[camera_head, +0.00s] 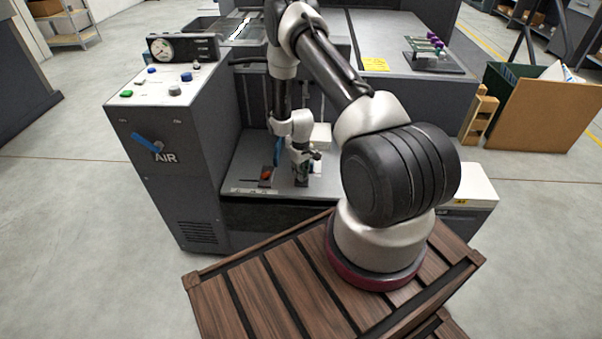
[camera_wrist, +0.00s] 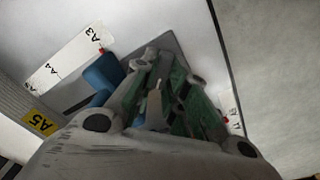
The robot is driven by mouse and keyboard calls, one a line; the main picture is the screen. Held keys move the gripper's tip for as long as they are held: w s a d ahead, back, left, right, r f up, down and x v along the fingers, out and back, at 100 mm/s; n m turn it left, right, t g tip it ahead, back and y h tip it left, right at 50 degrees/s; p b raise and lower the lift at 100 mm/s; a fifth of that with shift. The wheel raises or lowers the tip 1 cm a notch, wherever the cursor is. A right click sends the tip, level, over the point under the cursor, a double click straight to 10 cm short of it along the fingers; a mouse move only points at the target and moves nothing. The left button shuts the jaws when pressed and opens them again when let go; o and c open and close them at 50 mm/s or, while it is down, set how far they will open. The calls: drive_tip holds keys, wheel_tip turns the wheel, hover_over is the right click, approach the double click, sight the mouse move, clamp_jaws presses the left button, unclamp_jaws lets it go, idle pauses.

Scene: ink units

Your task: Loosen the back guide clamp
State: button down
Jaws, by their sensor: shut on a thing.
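My gripper (camera_head: 302,172) reaches down onto the grey bed of the machine. In the wrist view its fingers (camera_wrist: 166,80) close around a narrow pale, lever-like piece (camera_wrist: 154,104) above a dark grey plate. I take this piece to be part of the guide clamp; the fingers hide most of it, and I cannot tell how tight it is. A blue part (camera_head: 278,153) stands just left of my gripper; a blue part (camera_wrist: 102,76) also shows left of the fingers in the wrist view. An orange-red knob (camera_head: 266,174) sits on the bed farther left.
The control cabinet (camera_head: 157,125) with a gauge and a blue AIR lever (camera_head: 147,143) stands left of the bed. A white block (camera_head: 320,134) is behind my gripper. White label strips (camera_wrist: 70,58) lie on the bed.

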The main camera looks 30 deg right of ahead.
idle(0.4)
drive_tip(key=c, duration=1.7)
unclamp_jaws()
drive_tip(key=shift+r, duration=0.1)
wheel_tip(320, 180, up, 12)
drive_tip(key=shift+f, duration=0.1)
